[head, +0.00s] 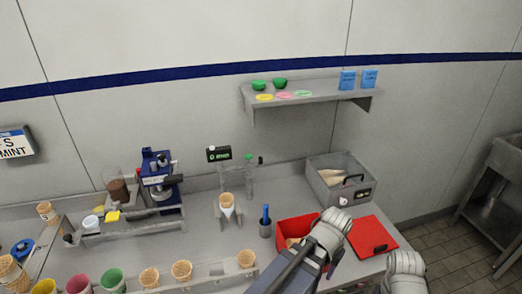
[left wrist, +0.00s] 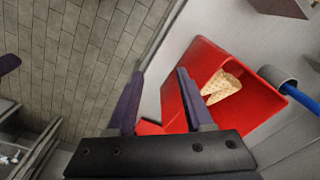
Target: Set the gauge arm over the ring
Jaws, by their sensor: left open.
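A cone stands upright in a ring holder (head: 227,210) on the counter in the head view. Just behind it is a thin, clear upright frame (head: 250,182) with a green top, which may be the gauge; its arm is too small to make out. My left gripper (left wrist: 157,92) is open and empty, its two dark fingers apart in the left wrist view. It is by the red bin (left wrist: 190,75), which holds a cone (left wrist: 222,87), and is away from the ring. My left arm hides part of the bin in the head view.
A red lid (head: 372,236) lies right of the bin. A blue-handled tool stands in a grey cup (head: 265,229) between ring holder and bin. A grey box (head: 340,178) is behind the lid. A cone rack (head: 195,281) lines the front; a shelf (head: 310,93) hangs above.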

